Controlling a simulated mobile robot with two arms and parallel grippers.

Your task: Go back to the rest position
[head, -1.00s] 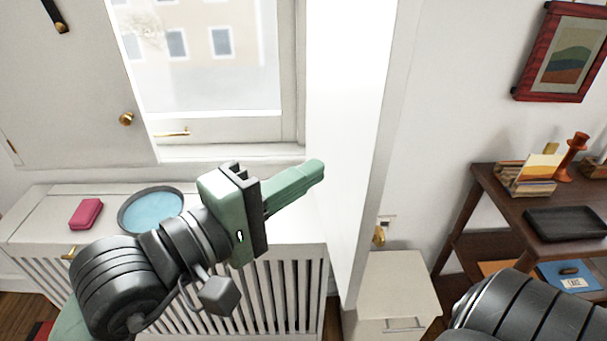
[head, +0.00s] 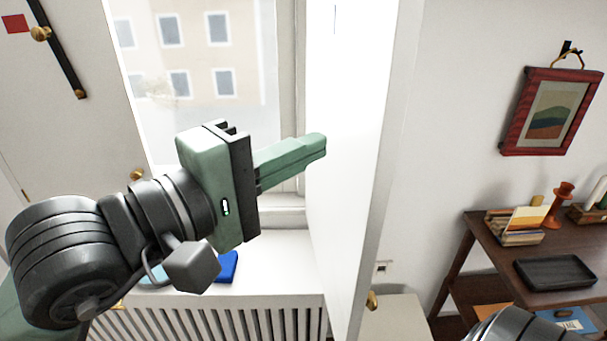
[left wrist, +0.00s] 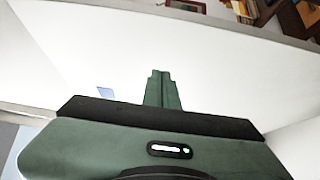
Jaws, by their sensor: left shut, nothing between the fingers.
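My left gripper (head: 316,147) is shut and empty, its green fingers together and pointing right in the head view. The fingertips overlap the tall white shutter panel (head: 362,120); I cannot tell whether they touch it. In the left wrist view the closed fingers (left wrist: 161,76) point at a broad white surface (left wrist: 240,75). Part of my right arm shows at the bottom right of the head view, but its gripper is out of the frame.
A slatted white radiator cover (head: 285,270) stands under the window, with a blue object (head: 228,266) partly behind my left arm. Right of the panel, a dark wood shelf (head: 492,262) holds a black tray (head: 556,272), cards (head: 522,222) and a red candlestick (head: 562,200). A framed picture (head: 553,112) hangs above.

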